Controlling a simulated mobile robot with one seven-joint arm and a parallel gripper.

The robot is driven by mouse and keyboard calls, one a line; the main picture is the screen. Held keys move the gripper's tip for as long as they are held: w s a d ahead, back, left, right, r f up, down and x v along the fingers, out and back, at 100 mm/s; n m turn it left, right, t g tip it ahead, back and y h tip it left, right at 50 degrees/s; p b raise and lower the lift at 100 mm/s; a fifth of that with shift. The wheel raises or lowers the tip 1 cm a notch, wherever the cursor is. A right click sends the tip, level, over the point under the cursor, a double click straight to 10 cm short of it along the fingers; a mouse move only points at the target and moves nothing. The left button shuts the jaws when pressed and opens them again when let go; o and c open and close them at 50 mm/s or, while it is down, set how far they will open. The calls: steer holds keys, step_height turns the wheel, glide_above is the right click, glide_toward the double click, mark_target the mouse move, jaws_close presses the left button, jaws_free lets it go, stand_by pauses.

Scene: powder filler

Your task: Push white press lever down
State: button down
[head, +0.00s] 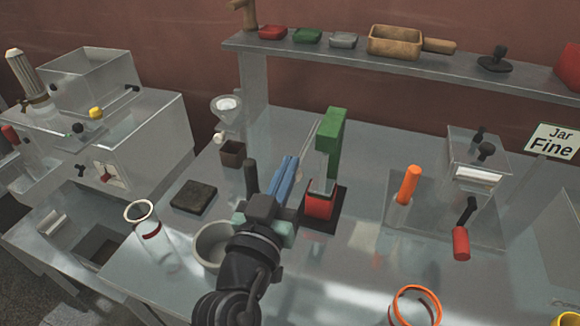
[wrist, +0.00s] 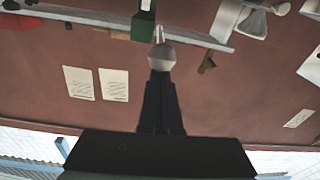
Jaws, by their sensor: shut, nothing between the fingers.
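The press has a green upright and head (head: 331,140) over a red block (head: 321,205) on a dark base, right of centre in the head view. A thin pale rod (head: 309,145) runs along the left of the green part. In the wrist view, a white rounded knob on a pale stem (wrist: 161,55), seemingly the press lever's end, sits right at my fingertips, with the green part (wrist: 143,26) beyond it. My gripper (head: 290,161) is shut and empty, also seen in the wrist view (wrist: 160,78). I cannot tell whether it touches the knob. My gripper hides the knob in the head view.
A funnel stand (head: 227,106) and a dark rod (head: 250,177) stand left of my gripper. A grey bowl (head: 211,245) and a glass cylinder (head: 150,228) are nearby. An orange-handled tool (head: 408,184) stands right. A shelf (head: 350,58) spans the back.

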step_height(320, 180, down, 9)
steer(key=t+h+b, duration=0.1)
steer(key=t+b, duration=0.3)
steer(key=b, duration=1.8)
steer(key=shift+w+d, duration=0.15)
steer(key=shift+w, duration=0.3)
steer(key=shift+b, duration=0.3)
steer(key=shift+r, duration=0.1)
